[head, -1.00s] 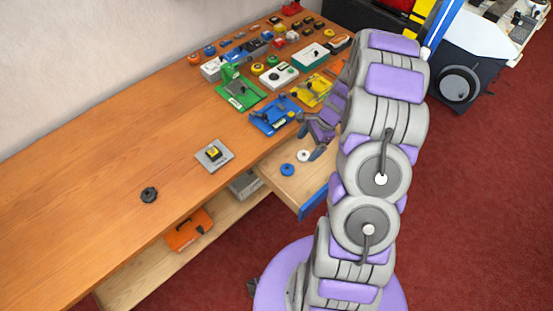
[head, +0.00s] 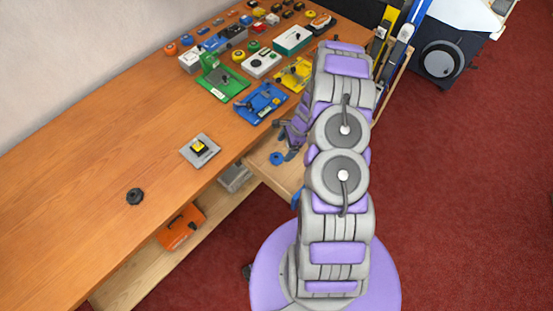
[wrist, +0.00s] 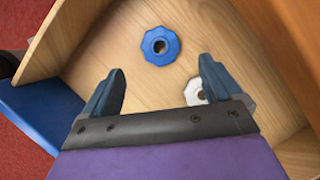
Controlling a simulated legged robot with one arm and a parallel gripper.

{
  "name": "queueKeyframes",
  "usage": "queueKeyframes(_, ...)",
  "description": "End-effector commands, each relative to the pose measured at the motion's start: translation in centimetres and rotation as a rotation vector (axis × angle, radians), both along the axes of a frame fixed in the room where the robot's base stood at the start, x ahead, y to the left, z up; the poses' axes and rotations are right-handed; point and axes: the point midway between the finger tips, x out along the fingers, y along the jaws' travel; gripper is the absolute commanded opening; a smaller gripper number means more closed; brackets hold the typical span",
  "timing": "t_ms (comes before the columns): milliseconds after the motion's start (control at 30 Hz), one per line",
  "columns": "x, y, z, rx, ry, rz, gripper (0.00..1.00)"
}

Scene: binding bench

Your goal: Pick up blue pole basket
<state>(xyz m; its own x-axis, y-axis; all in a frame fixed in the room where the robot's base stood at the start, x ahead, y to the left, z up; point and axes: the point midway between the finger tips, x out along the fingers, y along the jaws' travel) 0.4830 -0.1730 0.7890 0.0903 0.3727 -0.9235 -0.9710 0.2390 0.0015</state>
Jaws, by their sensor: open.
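The blue pole basket (wrist: 160,45), a scalloped disc with a centre hole, lies flat on the open drawer's floor. It also shows in the head view (head: 277,158). My gripper (wrist: 163,68) is open and empty over the drawer. In the wrist view the basket lies just beyond the gap between the fingertips, not between the fingers. A similar white disc (wrist: 194,92) lies in the drawer, partly covered by the right finger; my arm hides it in the head view.
The drawer has wooden side walls (wrist: 62,38) and a blue front (wrist: 40,115). The bench top (head: 90,170) is above it, with a black knob (head: 135,196), a grey plate (head: 200,150) and a blue plate (head: 260,103). An orange case (head: 181,228) sits on the lower shelf.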

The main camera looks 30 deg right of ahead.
Motion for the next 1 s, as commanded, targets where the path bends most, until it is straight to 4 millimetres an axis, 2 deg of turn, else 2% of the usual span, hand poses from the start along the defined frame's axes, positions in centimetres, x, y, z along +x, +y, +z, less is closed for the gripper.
queueKeyframes(267,0.2,0.7,-1.5,-0.002,0.000,0.000,0.92)
queueKeyframes(600,0.6,2.2,-5.6,0.001,0.002,0.001,0.92)
queueKeyframes(867,0.7,2.2,-5.9,0.000,0.000,0.000,0.92)
queueKeyframes(1000,0.7,2.3,-5.9,0.000,0.001,0.000,0.79)
